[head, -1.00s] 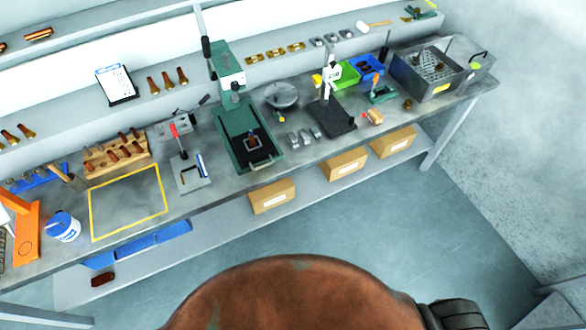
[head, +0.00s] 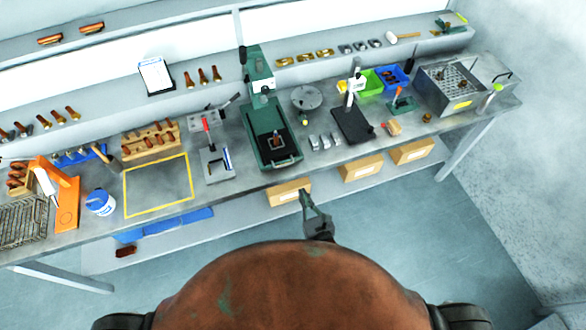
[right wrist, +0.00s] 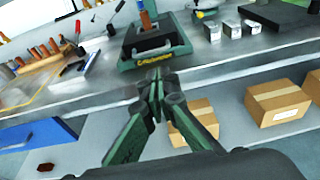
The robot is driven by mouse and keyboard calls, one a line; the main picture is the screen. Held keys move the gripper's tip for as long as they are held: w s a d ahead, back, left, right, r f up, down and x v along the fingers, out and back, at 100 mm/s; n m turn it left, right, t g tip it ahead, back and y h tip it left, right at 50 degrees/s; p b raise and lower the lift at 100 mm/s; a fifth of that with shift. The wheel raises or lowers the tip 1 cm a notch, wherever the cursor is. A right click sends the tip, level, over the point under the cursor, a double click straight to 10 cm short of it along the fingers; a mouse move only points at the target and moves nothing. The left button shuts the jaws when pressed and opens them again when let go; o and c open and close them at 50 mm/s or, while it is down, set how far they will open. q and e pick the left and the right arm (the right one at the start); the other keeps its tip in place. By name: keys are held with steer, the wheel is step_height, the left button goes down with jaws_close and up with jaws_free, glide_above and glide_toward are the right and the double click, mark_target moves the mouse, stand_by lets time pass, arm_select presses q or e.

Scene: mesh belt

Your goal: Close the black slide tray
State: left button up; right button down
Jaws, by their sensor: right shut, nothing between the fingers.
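The black slide tray (head: 284,158) sits in the green base of the green press (head: 262,110), with a small copper-coloured piece (head: 276,141) on it. My right gripper (head: 305,194) is shut and empty. It is in front of the bench's front edge, below and apart from the tray. In the right wrist view its fingertips (right wrist: 157,76) meet just below the press base. My left gripper is not in view.
Small metal blocks (head: 325,142) and a black-based stand (head: 352,126) are right of the press. A red-handled clamp (head: 215,165) is left of it. Cardboard boxes (head: 362,171) sit on the lower shelf. The yellow-outlined bench area (head: 158,186) is clear.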

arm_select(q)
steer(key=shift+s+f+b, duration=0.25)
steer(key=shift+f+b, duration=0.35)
arm_select(e)
steer(key=x, duration=1.3)
steer(key=shift+w+f, duration=0.2)
steer(key=shift+w, duration=0.05)
